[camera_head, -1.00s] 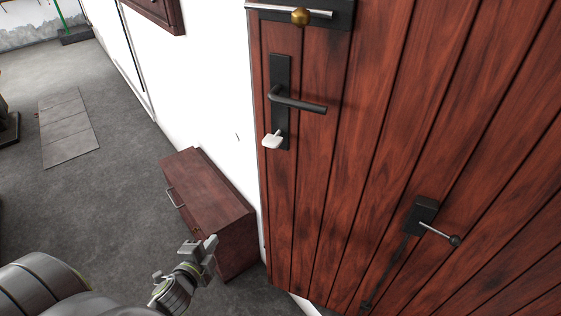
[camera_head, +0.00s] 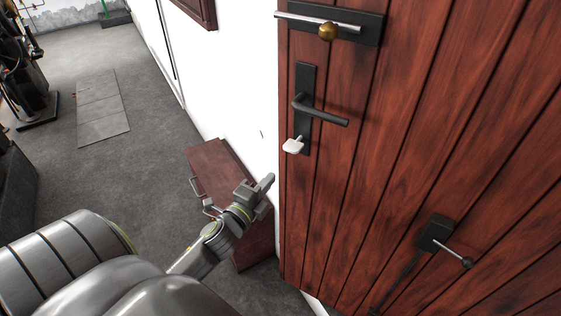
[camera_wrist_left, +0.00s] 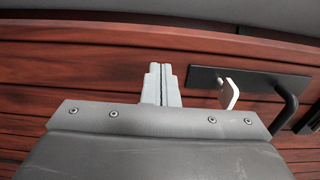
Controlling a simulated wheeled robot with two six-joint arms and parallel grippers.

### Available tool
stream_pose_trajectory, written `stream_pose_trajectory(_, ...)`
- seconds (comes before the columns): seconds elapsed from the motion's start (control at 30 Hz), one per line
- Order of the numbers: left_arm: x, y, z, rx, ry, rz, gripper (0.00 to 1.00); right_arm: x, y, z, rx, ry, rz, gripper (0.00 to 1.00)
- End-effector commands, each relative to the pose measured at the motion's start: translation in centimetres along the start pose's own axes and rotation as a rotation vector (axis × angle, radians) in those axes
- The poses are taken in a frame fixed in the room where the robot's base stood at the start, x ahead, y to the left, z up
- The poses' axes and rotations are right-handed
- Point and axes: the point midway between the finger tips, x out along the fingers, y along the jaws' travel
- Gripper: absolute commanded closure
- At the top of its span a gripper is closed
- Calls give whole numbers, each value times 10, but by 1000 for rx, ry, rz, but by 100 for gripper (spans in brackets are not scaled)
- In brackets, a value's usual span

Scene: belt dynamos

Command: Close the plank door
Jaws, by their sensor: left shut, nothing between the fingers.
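The plank door (camera_head: 390,130) is dark red wood and fills the right of the head view. It carries a black lever handle (camera_head: 322,110) on a plate, a pale key (camera_head: 293,146) below it, and a steel bolt with a brass knob (camera_head: 327,31) above. My left gripper (camera_head: 268,183) is shut and empty, left of the door's edge and below the handle, in front of a wooden cabinet. In the left wrist view its fingers (camera_wrist_left: 161,84) are together before the door planks, with the key (camera_wrist_left: 229,93) and handle (camera_wrist_left: 291,103) to their right. My right gripper is not in view.
A low red-brown cabinet (camera_head: 214,170) stands against the white wall (camera_head: 225,75), behind my left arm. A second black fitting with a rod (camera_head: 437,233) sits low on the door. Grey floor (camera_head: 150,160) is open on the left; dark machinery (camera_head: 25,85) stands at the far left.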

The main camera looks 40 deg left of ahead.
Motion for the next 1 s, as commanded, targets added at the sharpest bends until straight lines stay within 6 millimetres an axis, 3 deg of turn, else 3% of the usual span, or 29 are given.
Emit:
stream_pose_trajectory(0.2,39,-2,0,-2,1,-1,100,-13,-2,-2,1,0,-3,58)
stream_pose_trajectory(0.4,59,-1,0,-2,0,-1,100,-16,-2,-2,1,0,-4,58)
stream_pose_trajectory(1.0,66,1,1,-1,-1,0,100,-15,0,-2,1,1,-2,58)
